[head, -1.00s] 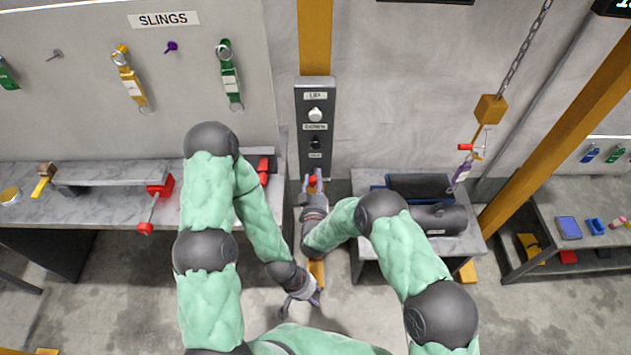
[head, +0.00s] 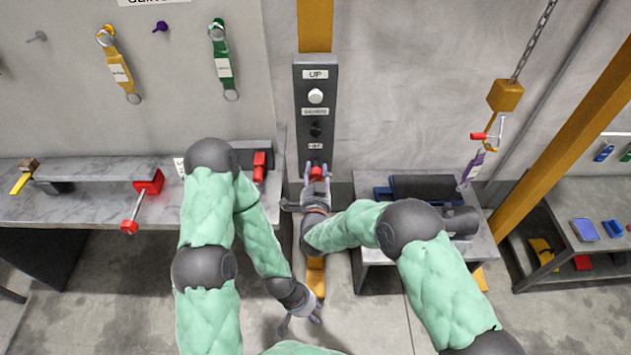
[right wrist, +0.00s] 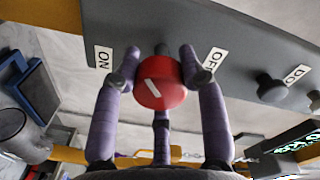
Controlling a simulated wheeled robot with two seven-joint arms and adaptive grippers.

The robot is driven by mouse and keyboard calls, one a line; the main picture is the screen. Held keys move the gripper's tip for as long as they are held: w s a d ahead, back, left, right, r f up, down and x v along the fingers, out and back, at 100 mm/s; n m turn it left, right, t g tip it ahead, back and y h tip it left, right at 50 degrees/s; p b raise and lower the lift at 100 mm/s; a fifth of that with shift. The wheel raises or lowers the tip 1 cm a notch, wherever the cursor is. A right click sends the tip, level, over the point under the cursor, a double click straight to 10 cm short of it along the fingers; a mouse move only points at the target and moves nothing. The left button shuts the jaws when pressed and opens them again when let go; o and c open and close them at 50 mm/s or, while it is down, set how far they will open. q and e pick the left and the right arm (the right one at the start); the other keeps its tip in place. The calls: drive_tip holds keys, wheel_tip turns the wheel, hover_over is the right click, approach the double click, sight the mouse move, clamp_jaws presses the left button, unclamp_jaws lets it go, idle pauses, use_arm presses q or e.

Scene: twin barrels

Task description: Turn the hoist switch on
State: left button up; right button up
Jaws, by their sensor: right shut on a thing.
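The hoist switch is a round red knob (right wrist: 160,82) with a white mark, low on the dark grey control panel (head: 314,82). In the right wrist view it sits between an ON label (right wrist: 103,57) on the left and an OFF label (right wrist: 213,60) on the right. The white mark is slanted. My right gripper (right wrist: 163,68) is shut on the red knob, its purple fingers around the sides. In the head view the right gripper (head: 317,174) partly hides the knob. My left gripper (head: 300,323) hangs low over the floor, open and empty, away from the panel.
Above the knob are a black button (head: 316,130) and a white button (head: 316,96) under an UP label. A bench (head: 60,205) stands left, a small table (head: 480,240) right. A yellow hoist block (head: 505,95) hangs on a chain with a purple sling.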

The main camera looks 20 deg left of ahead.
drive_tip(key=m+b, duration=0.5)
drive_tip(key=b, duration=0.1)
drive_tip(key=shift+r+m+b, duration=0.1)
drive_tip(key=shift+m+b, duration=1.2)
drive_tip(key=shift+b, duration=0.4)
drive_tip(key=shift+w, duration=0.1)
drive_tip(key=o, duration=1.2)
drive_tip(key=shift+c, duration=0.2)
drive_tip(key=v, duration=1.2)
drive_tip(key=shift+d, duration=0.15)
